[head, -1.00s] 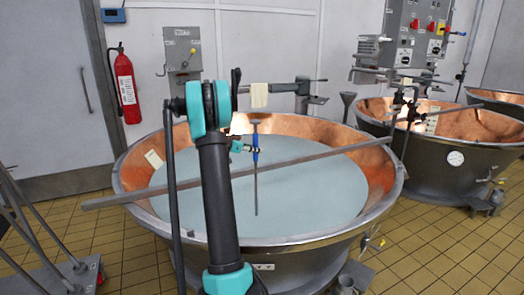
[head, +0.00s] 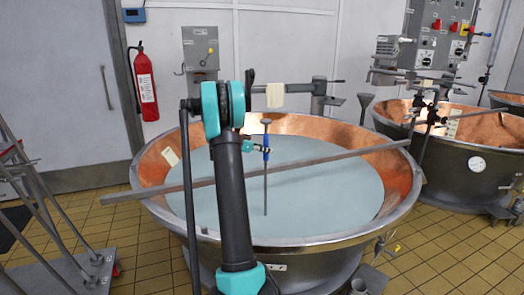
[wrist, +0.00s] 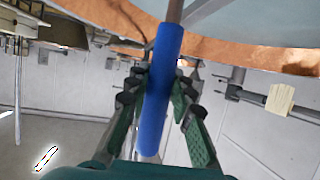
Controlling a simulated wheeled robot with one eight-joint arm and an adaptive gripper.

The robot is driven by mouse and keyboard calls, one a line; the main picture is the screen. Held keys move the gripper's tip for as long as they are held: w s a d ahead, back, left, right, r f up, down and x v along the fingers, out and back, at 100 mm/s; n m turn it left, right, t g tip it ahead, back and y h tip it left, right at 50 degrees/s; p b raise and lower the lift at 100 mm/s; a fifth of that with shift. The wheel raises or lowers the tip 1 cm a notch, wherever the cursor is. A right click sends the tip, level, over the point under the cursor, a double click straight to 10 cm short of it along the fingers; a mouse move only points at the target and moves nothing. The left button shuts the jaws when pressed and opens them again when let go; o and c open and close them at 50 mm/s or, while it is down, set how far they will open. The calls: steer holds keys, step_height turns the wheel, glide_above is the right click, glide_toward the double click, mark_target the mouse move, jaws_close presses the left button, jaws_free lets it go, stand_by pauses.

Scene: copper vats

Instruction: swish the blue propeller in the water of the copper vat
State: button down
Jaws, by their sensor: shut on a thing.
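The blue propeller (head: 266,141) is a thin upright rod with a blue grip. Its lower end shows against the water, and I cannot tell whether it is dipped in or just above. My gripper (head: 262,148) is shut on the blue grip. In the wrist view the blue grip (wrist: 160,85) lies between my green-padded fingers (wrist: 160,95). The copper vat (head: 395,160) is wide and round, with a copper inner wall and a steel rim. Pale blue-grey water (head: 325,195) fills much of it. My arm hides part of the vat's left side.
A long grey bar (head: 345,156) lies across the vat, close to the propeller rod. A second copper vat (head: 480,135) is at right. A metal stand (head: 60,235) is at left.

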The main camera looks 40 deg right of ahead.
steer(key=s+d, duration=0.7)
steer(key=d, duration=0.2)
steer(key=shift+d, duration=0.3)
steer(key=shift+s, duration=0.1)
steer(key=w+a, duration=0.8)
steer(key=a, duration=0.3)
steer(key=shift+w, duration=0.15)
stand_by(0.4)
steer(key=shift+a, duration=0.1)
steer(key=s+d, duration=0.8)
steer(key=d, duration=0.3)
steer(key=shift+s, duration=0.15)
steer(key=shift+d, duration=0.1)
stand_by(0.4)
steer(key=shift+r, duration=0.15)
stand_by(0.4)
